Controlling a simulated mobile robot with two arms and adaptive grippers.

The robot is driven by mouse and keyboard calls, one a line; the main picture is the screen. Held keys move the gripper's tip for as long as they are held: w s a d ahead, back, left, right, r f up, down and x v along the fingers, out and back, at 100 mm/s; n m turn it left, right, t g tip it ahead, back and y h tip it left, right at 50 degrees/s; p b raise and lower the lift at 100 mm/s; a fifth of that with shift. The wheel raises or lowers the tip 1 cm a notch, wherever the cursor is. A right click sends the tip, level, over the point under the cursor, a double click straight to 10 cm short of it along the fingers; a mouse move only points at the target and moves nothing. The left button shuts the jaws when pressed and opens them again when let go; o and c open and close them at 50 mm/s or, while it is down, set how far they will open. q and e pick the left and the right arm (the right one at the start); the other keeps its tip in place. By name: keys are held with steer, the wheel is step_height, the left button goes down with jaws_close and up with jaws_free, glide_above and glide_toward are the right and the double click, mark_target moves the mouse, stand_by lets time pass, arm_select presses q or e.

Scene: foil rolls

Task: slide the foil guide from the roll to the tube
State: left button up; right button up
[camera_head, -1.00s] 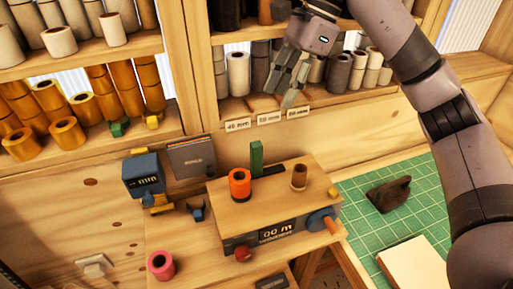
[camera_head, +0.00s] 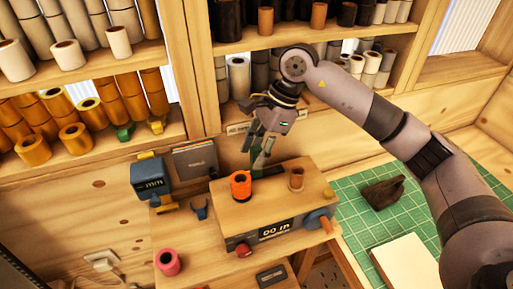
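The machine is a wooden box (camera_head: 262,213) with a display on its front. An orange roll (camera_head: 241,187) stands on its top at the left, and a brown tube (camera_head: 296,178) stands at the right. An upright green piece (camera_head: 256,160), which looks like the foil guide, is at the back beside the roll, partly hidden by my fingers. My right gripper (camera_head: 259,146) points down over the green piece from behind, its fingers apart around the upper part. I cannot tell whether they touch it. My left gripper is not in view.
A blue device (camera_head: 150,178) stands left of the machine, with a pink roll (camera_head: 168,262) in front. A green cutting mat (camera_head: 350,212) with a dark lump (camera_head: 383,192) and a pale block (camera_head: 408,262) lies at right. Shelves of rolls line the back.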

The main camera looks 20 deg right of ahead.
steer(key=shift+c, duration=0.3)
jaws_close()
stand_by(0.6)
